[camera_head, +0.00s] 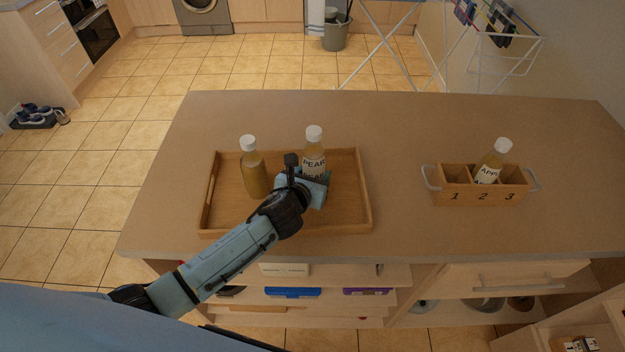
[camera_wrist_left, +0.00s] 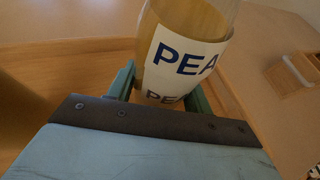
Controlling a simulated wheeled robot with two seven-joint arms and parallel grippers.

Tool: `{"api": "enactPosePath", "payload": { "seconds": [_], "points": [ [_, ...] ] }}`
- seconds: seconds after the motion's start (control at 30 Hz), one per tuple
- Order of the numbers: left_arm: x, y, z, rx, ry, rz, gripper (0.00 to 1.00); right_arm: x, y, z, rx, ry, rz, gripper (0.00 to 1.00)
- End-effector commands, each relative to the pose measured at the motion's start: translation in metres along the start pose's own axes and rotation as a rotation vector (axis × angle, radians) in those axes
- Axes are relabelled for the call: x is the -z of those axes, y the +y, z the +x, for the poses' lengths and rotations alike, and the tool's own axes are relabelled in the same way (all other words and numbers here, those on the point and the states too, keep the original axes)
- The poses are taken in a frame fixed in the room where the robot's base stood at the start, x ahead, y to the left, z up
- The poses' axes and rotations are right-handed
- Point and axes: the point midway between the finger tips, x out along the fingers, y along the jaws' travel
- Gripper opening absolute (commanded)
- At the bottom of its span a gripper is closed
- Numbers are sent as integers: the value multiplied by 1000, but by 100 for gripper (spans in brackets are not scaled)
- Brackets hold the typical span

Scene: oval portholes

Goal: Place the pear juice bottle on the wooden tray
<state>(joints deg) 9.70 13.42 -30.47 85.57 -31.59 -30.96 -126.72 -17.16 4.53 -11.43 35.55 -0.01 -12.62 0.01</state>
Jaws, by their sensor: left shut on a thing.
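The pear juice bottle (camera_head: 314,150), with a white cap and a label reading "PEAR", stands upright over the wooden tray (camera_head: 350,215), right of the tray's middle. My left gripper (camera_head: 314,180) is shut on it, and the jaws flank the labelled bottle (camera_wrist_left: 185,50) in the left wrist view. The gripper hides the bottle's base, so I cannot tell whether it touches the tray floor. A second bottle (camera_head: 253,170) with a white cap stands in the tray's left part, its label not visible. My right gripper is not in view.
A wooden crate (camera_head: 450,196) with numbered compartments stands on the right of the counter. An apple juice bottle (camera_head: 492,163) leans in it. The counter (camera_head: 400,130) between tray and crate is clear. Open shelves and drawers are below the front edge.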

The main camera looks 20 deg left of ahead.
Motion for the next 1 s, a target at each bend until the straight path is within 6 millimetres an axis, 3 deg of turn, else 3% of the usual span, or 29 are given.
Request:
{"api": "enactPosePath", "payload": {
  "seconds": [0.1,0.47,0.5,0.63,1.0],
  "points": [
    [15,-1,7,0,-1,-2,13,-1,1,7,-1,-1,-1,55],
    [17,0,8,1,-3,1,13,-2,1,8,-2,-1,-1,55],
    [19,0,8,0,0,1,53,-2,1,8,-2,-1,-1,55],
    [18,0,7,0,0,1,70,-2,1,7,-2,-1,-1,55],
    [15,0,5,0,1,-1,72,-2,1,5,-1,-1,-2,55]
  ]
}}
